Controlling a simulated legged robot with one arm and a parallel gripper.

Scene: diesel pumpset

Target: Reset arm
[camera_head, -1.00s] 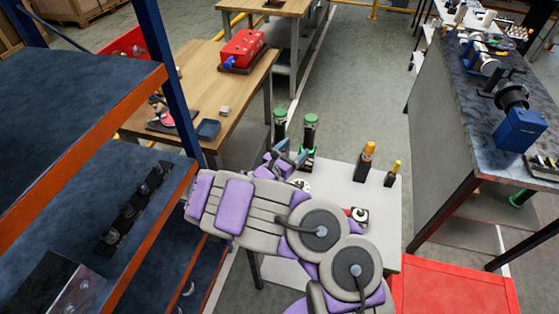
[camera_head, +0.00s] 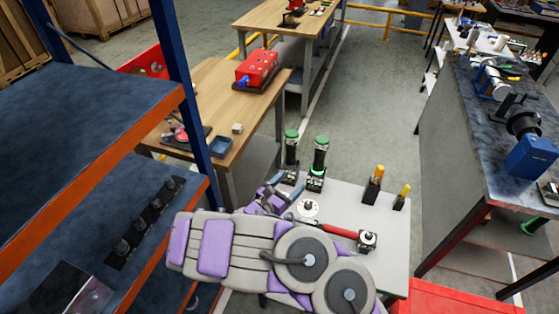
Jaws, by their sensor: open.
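My gripper (camera_head: 272,193) is at the far end of my folded grey and purple arm. It is open, with its blue-grey fingers near the left edge of the white table (camera_head: 388,238). Nothing shows between the fingers. Two green-topped cylinders (camera_head: 318,163) stand on the table just right of the gripper, apart from it. My arm hides the near left part of the table.
A blue shelf with an orange edge (camera_head: 95,183) stands close at left, beside my arm. A wooden table (camera_head: 205,100) holds a red box (camera_head: 257,70). A dark-topped bench (camera_head: 490,120) stands at right. A red surface (camera_head: 452,302) is at the lower right. Floor is clear between the tables.

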